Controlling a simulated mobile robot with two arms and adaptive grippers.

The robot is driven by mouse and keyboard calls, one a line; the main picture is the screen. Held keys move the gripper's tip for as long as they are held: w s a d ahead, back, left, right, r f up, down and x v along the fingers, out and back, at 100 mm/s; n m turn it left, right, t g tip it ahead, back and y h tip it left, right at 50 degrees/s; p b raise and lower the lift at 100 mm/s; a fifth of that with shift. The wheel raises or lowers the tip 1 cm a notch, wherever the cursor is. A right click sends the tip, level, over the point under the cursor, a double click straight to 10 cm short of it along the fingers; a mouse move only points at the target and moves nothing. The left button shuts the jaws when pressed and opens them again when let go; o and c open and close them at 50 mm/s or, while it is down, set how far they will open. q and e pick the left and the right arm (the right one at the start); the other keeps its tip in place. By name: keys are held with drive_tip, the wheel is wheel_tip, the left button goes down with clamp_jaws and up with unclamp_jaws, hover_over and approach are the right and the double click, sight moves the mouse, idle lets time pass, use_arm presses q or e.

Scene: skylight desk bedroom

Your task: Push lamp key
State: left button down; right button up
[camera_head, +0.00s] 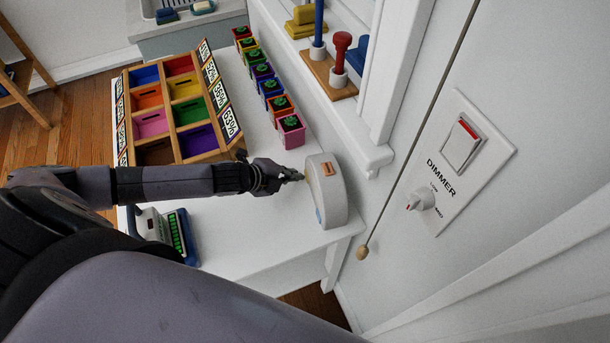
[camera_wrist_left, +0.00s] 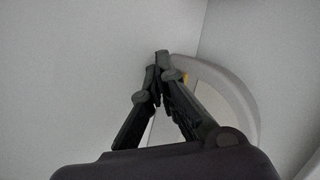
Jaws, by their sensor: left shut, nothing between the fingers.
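A white, rounded device (camera_head: 333,205), which looks like the lamp, stands near the corner of the white table. It has a small orange key (camera_head: 327,169) on its upper part and a blue spot low on its side. My left gripper (camera_head: 299,176) is shut and empty, its tips close beside the device's left face. In the left wrist view the shut fingertips (camera_wrist_left: 158,62) overlap the device's pale rim (camera_wrist_left: 232,92), and a small yellow patch (camera_wrist_left: 187,77) shows behind them. I cannot tell whether the tips touch it. My right gripper is not in view.
A wooden tray (camera_head: 184,124) of coloured compartments and a row of coloured pots (camera_head: 291,132) stand farther back on the table. A green-lit device (camera_head: 181,236) is below my left arm. A pull cord (camera_head: 398,178) hangs before the wall's dimmer panel (camera_head: 484,171).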

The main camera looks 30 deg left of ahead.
use_arm(q)
drive_tip(key=shift+w+d, duration=0.1)
drive_tip(key=shift+d, duration=0.05)
idle(0.5)
drive_tip(key=shift+s+a+p, duration=0.35)
drive_tip(key=shift+a, duration=0.1)
drive_tip(key=shift+s+a+p, duration=0.25)
drive_tip(key=shift+s+a, duration=0.75)
drive_tip(key=shift+a, duration=0.15)
drive_tip(key=shift+s+a+p, duration=0.2)
drive_tip(key=shift+s+a, duration=0.75)
drive_tip(key=shift+a, duration=0.2)
